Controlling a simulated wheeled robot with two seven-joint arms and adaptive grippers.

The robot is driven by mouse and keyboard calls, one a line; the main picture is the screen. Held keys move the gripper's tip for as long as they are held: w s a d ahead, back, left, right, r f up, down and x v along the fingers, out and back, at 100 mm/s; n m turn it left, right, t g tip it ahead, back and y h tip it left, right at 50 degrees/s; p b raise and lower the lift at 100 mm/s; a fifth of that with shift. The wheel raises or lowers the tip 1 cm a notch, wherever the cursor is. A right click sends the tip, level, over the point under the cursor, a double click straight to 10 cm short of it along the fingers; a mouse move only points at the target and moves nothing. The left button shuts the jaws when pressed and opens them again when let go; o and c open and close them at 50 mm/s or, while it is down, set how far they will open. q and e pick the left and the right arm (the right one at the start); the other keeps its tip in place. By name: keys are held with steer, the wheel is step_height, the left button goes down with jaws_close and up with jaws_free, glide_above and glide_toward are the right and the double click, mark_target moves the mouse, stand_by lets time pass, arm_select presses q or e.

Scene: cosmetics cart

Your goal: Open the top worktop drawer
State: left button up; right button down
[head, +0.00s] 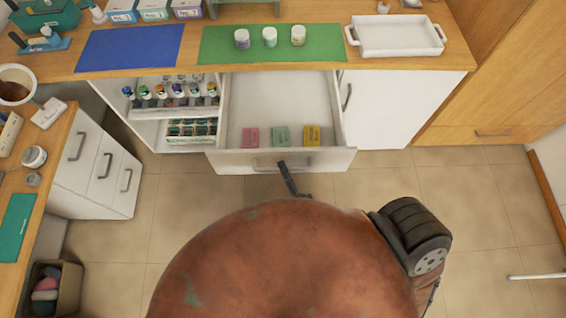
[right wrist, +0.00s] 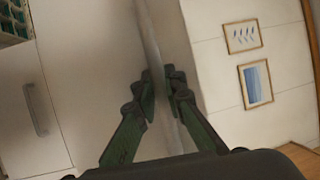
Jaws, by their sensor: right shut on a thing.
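The top worktop drawer (head: 284,95) stands pulled out below the worktop, with a pale inside and a white front (head: 325,160). In the right wrist view, the green fingers of this gripper (right wrist: 160,92) close from both sides on a thin pale strip. My left gripper is not in view.
The worktop above bears a blue mat (head: 130,47), a green mat (head: 225,45) with three jars, and a white tray (head: 395,36). Left of the drawer, an open shelf (head: 150,112) holds several bottles. A white drawer unit (head: 95,165) stands further left.

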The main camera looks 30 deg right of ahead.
stand_by(0.3)
steer(key=c, duration=2)
jaws_free()
steer(key=shift+o, duration=0.2)
steer(key=shift+s, duration=0.1)
steer(key=s+f, duration=0.2)
steer(key=s, duration=0.9)
steer(key=shift+s+a, duration=0.3)
steer(key=shift+a, duration=0.1)
